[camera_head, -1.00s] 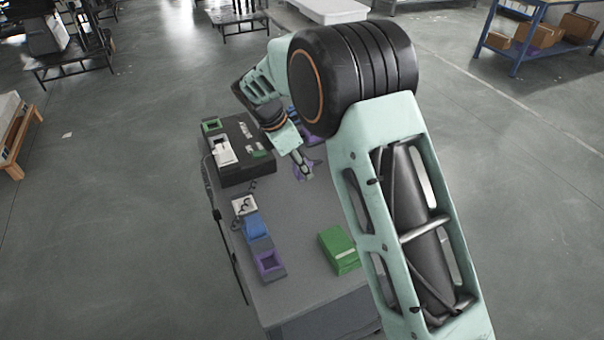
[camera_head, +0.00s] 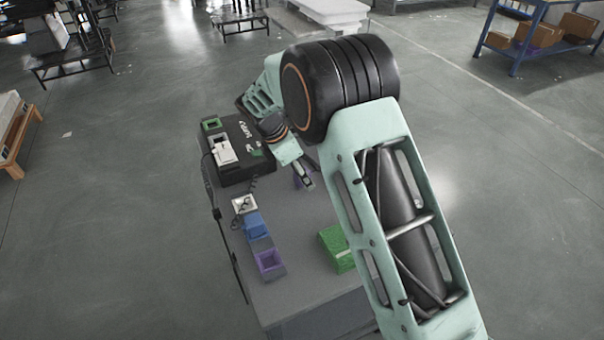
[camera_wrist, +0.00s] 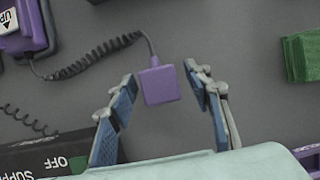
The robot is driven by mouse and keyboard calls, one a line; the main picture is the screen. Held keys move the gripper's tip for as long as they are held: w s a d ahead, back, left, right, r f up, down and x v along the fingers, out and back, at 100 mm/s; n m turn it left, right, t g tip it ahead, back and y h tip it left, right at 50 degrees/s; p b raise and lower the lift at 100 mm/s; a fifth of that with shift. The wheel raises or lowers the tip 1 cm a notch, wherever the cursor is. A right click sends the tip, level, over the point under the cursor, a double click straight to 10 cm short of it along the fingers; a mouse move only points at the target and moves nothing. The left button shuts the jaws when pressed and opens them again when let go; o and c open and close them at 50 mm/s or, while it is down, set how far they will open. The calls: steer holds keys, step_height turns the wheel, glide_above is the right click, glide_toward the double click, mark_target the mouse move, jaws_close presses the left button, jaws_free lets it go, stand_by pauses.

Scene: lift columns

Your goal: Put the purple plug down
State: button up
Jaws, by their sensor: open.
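The purple plug (camera_wrist: 158,86) is a small block with a black coiled cable (camera_wrist: 95,57) leaving its top. The cable runs to a purple device (camera_wrist: 28,30) at the upper left of the wrist view. My gripper (camera_wrist: 163,79) is open, with one finger on each side of the plug and visible gaps between. The plug appears to be at the grey tabletop; exact contact with it cannot be told. In the head view my gripper (camera_head: 304,184) is over the table, and the plug (camera_head: 298,182) is a small, partly hidden purple patch there.
A black box (camera_head: 232,172) stands at the table's far left; its OFF label shows in the wrist view (camera_wrist: 57,162). A blue block (camera_head: 256,227) and purple socket (camera_head: 269,262) sit along the left edge. A green block (camera_head: 336,249) lies right. Bare tabletop (camera_head: 300,220) lies between.

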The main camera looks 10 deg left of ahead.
steer(key=v, duration=1.2)
steer(key=shift+r, duration=0.15)
